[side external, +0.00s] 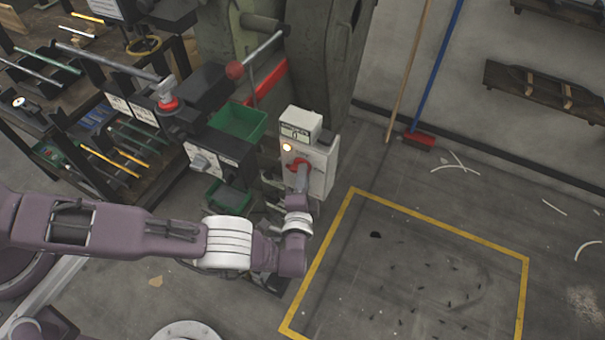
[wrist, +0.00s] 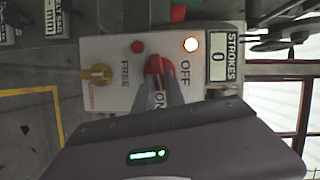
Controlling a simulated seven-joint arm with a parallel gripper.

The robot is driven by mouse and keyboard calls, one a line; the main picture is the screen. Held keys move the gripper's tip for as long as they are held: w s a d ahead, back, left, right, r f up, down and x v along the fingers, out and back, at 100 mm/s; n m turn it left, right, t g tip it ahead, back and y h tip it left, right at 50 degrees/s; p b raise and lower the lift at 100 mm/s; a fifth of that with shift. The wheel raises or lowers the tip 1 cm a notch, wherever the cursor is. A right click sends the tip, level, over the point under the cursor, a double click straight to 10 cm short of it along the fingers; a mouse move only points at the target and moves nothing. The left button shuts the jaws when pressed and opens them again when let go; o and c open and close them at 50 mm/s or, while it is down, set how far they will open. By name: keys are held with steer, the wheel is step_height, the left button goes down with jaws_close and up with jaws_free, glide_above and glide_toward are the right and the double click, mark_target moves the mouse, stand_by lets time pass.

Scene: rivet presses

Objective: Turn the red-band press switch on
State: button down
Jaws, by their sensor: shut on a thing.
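The red-band press (side external: 336,45) is a tall green-grey machine with a red band (side external: 270,80). Its pale control box (side external: 322,160) carries a red rotary switch (side external: 299,164). In the wrist view the red switch (wrist: 158,66) sits among the printed words FREE, OFF and ON. My gripper (side external: 302,180) reaches the box from the front. In the wrist view my gripper (wrist: 158,88) has its fingers closed on the red switch. The fingers partly cover the switch and the ON label, so I cannot tell which label it points to.
A lit lamp (wrist: 190,44) and a STROKES counter (wrist: 220,56) reading 0 are beside the switch. A brass knob (wrist: 97,74) and small red button (wrist: 137,46) share the panel. The yellow-marked floor (side external: 420,270) is largely clear.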

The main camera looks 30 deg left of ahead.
steer(key=shift+f+m+t, duration=0.2)
steer(key=shift+m+t, duration=0.1)
steer(key=shift+m, duration=0.7)
steer(key=shift+d, duration=0.1)
steer(key=c, duration=1.4)
jaws_free()
steer(key=shift+y, duration=0.3)
steer(key=v, duration=0.7)
